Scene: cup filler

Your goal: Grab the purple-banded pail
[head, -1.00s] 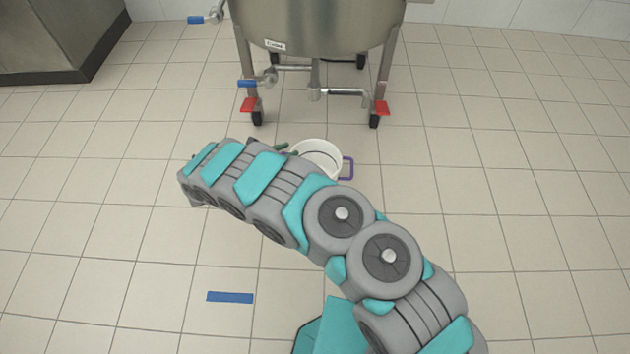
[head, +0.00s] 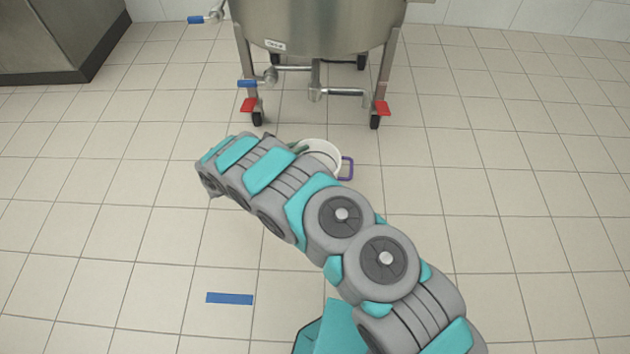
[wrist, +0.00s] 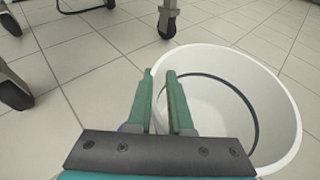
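A bit of purple shows beside the left finger. I see no firm grip on the wall.
A steel vessel (head: 315,25) on legs with casters and red brake tabs stands behind the pail. Pipes and a blue-handled valve (head: 247,84) hang under it. A blue floor strip (head: 229,298) lies at the front left. The tiled floor on the right is clear.

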